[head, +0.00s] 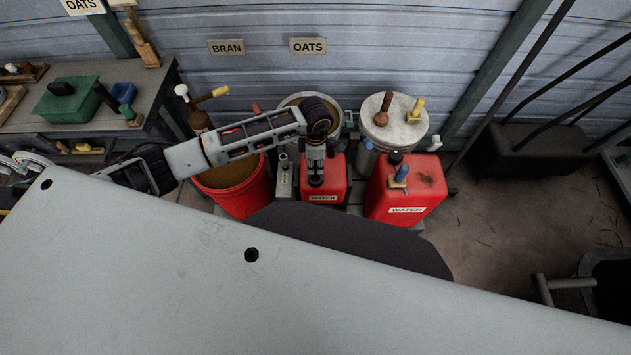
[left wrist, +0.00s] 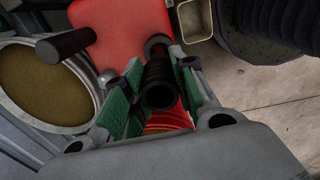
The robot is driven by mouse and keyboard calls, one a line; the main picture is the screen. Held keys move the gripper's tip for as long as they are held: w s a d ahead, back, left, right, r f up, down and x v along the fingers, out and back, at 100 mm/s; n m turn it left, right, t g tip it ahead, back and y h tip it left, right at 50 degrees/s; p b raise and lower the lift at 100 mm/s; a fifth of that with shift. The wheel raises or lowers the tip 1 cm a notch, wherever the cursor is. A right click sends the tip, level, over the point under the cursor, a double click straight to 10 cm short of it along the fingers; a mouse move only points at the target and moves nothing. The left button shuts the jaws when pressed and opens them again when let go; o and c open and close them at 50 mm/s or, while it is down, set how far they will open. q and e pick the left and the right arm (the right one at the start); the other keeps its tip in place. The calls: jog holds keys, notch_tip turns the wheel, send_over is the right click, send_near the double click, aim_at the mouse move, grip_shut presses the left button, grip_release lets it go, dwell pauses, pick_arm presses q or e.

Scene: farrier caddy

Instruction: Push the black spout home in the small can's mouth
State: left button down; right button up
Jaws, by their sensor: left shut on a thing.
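The small red can (head: 323,190) with a WATER label stands on the floor in the middle of the head view, below my left arm. It also shows in the left wrist view (left wrist: 112,25). My left gripper (head: 316,170) points down over the can's top. It is shut on the black spout (left wrist: 158,85), a ribbed black tube between the green finger pads (left wrist: 155,98). The spout's far end reaches the can's top near a dark ring. The can's mouth is hidden, so I cannot tell how deep the spout sits. My right gripper is not in view.
A larger red WATER can (head: 420,178) stands to the right. A red bucket (head: 245,198) stands to the left, beside a narrow grey tin (head: 283,182). Behind are a lidded pail (head: 393,135) and an open one. A workbench (head: 150,85) stands at upper left.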

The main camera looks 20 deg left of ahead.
aim_at(315, 173)
pick_arm(q)
jog(key=shift+f+b, duration=2.4)
jog(key=shift+f, duration=0.7)
dwell(3.5)
jog(key=c, duration=1.1)
grip_release()
jog(key=shift+r, duration=0.15)
